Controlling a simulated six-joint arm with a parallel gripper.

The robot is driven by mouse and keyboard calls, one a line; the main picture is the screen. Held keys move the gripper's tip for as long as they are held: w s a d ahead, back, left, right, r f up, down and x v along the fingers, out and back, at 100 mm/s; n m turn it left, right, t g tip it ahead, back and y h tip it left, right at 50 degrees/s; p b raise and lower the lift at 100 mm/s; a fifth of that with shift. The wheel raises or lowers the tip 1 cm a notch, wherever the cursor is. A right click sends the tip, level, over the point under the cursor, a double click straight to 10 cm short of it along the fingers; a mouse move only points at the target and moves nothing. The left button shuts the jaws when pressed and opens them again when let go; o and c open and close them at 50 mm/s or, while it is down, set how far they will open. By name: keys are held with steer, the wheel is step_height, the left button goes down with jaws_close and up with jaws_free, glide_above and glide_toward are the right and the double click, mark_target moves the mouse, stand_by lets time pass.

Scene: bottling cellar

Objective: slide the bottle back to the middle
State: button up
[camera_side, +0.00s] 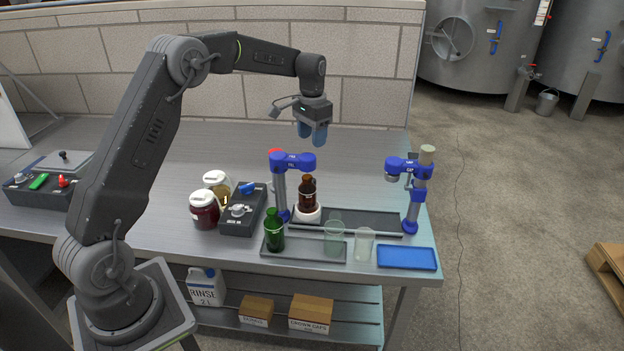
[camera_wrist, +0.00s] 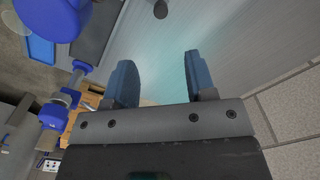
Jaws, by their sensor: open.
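A brown bottle (camera_side: 308,193) stands upright on a white round base at the left end of a dark track (camera_side: 365,217), close to the blue post marked FILL (camera_side: 280,190). A second blue post (camera_side: 412,197) stands at the track's right end. My gripper (camera_side: 312,138) is open and empty, its blue fingers pointing down, well above the bench behind the bottle and apart from it. In the wrist view the two fingers (camera_wrist: 158,78) are spread with only bench between them. I cannot make out the brown bottle there.
A green bottle (camera_side: 274,233) and clear glasses (camera_side: 364,245) stand along the front edge, beside a blue tray (camera_side: 406,257). Two jars (camera_side: 204,210) and a control box (camera_side: 242,212) lie to the left. The bench behind the track is mostly clear.

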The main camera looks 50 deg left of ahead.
step_height(320, 180, down, 14)
steer(key=shift+f, duration=0.1)
stand_by(0.5)
steer(key=shift+w+a, duration=0.1)
jaws_close()
